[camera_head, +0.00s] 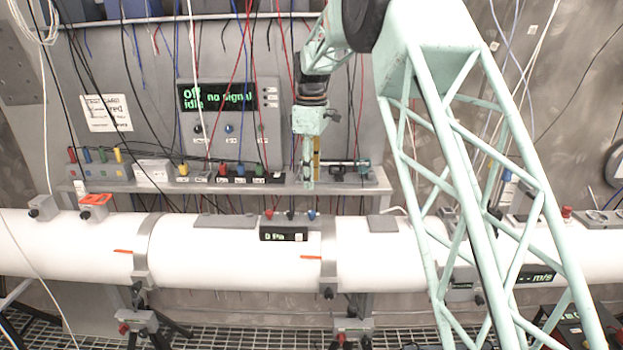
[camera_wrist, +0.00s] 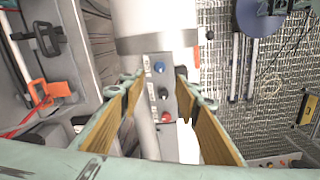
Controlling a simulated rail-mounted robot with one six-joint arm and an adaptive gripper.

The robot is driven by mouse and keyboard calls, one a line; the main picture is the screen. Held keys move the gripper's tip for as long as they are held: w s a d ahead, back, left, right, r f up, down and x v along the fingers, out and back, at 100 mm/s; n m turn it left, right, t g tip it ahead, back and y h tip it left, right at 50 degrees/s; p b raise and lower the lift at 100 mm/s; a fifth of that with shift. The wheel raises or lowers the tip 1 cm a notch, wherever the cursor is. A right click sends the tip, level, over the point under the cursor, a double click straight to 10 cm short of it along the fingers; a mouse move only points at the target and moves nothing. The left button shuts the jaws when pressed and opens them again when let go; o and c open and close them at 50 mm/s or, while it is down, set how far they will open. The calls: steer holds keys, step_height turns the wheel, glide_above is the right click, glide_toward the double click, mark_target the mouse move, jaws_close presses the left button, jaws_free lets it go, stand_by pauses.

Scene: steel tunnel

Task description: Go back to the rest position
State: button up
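My gripper (camera_head: 308,183) points down in the middle of the head view, in front of the shelf edge and above the white pipe (camera_head: 190,245). In the wrist view my gripper (camera_wrist: 162,88) has its two tan-padded fingers apart, with nothing held between them. Below the gap is a small grey panel (camera_wrist: 153,105) with blue, black and red knobs. In the head view the red knob (camera_head: 268,214), black knob (camera_head: 290,215) and blue knob (camera_head: 311,214) stand on the pipe above a "0 Pa" display (camera_head: 284,234).
Behind the gripper, a shelf (camera_head: 375,185) carries small devices and coloured plugs. A wall panel with a green-text display (camera_head: 215,96) and many hanging cables stands behind it. An orange-handled part (camera_head: 95,199) sits on the pipe at left. Floor grating (camera_head: 235,335) lies below.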

steer(key=s+d+r+m+t+b, duration=0.1)
steer(key=s+d+r+m+b, duration=0.2)
steer(key=s+d, duration=0.45)
steer(key=s+d+r+m+b, duration=0.2)
steer(key=s+d+r, duration=0.25)
steer(key=s, duration=0.65)
steer(key=s+d+r+m+t+b, duration=0.1)
steer(key=s+d+r+m+b, duration=0.3)
steer(key=s, duration=0.6)
steer(key=s+d+f+m+b, duration=0.2)
steer(key=s+d+f, duration=0.1)
steer(key=s, duration=0.8)
steer(key=s+d+f+m+t+b, duration=0.1)
steer(key=s+d+f, duration=0.3)
steer(key=s, duration=0.8)
steer(key=s+d+f+m+t+b, duration=0.1)
steer(key=s+d+f+m+b, duration=0.2)
steer(key=s, duration=0.9)
step_height(320, 180, down, 2)
steer(key=shift+d+f, duration=0.15)
steer(key=shift+f, duration=0.05)
steer(key=shift+w+r, duration=0.15)
